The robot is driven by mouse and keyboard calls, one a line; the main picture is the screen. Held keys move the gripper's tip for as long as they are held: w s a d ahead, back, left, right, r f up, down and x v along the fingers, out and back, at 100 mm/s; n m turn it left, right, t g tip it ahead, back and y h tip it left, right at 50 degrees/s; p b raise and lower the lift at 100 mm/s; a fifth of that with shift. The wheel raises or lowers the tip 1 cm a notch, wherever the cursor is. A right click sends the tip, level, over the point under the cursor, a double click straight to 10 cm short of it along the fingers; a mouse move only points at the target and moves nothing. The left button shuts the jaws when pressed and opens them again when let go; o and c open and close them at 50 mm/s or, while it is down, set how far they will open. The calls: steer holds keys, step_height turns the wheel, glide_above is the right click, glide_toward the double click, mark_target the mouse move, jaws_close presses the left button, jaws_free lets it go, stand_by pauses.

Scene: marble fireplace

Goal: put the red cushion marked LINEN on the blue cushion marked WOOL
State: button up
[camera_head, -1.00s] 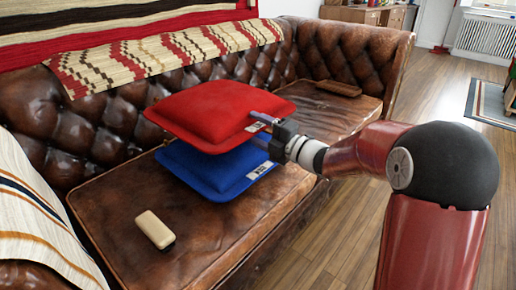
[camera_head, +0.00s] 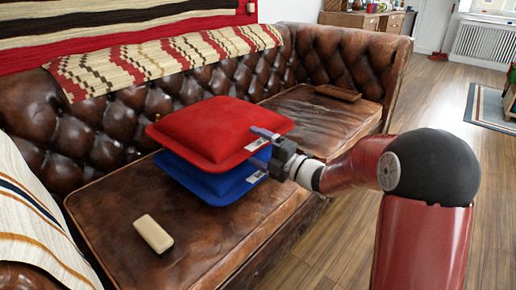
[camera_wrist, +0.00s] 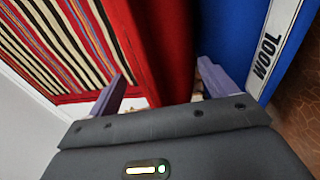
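The red cushion (camera_head: 215,127) lies flat on top of the blue cushion (camera_head: 205,180), shifted slightly back, and appears to rest on it. Its white label is at the front right edge, too small to read. The blue cushion lies on the leather sofa seat; in the wrist view its WOOL label (camera_wrist: 268,50) is readable beside the red cushion's edge (camera_wrist: 160,45). My gripper (camera_head: 268,143) is at the red cushion's right corner. Its purple fingers (camera_wrist: 161,78) stand apart on either side of the red edge, with gaps showing. The blue cushion's middle is hidden.
A beige block (camera_head: 153,233) lies on the sofa seat (camera_head: 110,205) in front of the cushions. A brown flat object (camera_head: 338,93) lies at the seat's far end. The tufted backrest (camera_head: 130,120) rises behind. Wood floor (camera_head: 330,240) is clear to the right.

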steer(key=shift+d+r, duration=0.1)
steer(key=shift+d, duration=0.1)
steer(key=p+v, duration=0.2)
steer(key=v, duration=1)
steer(key=s+a+n+g+h, duration=0.3)
steer(key=s+n+g, duration=0.1)
steer(key=s+n, duration=0.55)
steer(key=s+a+n+g+h, duration=0.25)
steer(key=s+n+g, duration=0.25)
steer(key=s+n, duration=0.45)
steer(key=s+d+n+t+h, duration=0.2)
steer(key=s+d+n+h, duration=0.2)
steer(key=n, duration=0.7)
steer(key=s+d+n+t+h, duration=0.1)
steer(key=s+d+n+h, duration=0.3)
steer(key=d+n, duration=0.5)
steer(key=n+h, duration=0.2)
steer(key=n, duration=0.1)
steer(key=shift+d+r+n+t, duration=0.25)
steer(key=shift+r+n+t, duration=0.05)
steer(key=shift+r+t, duration=0.1)
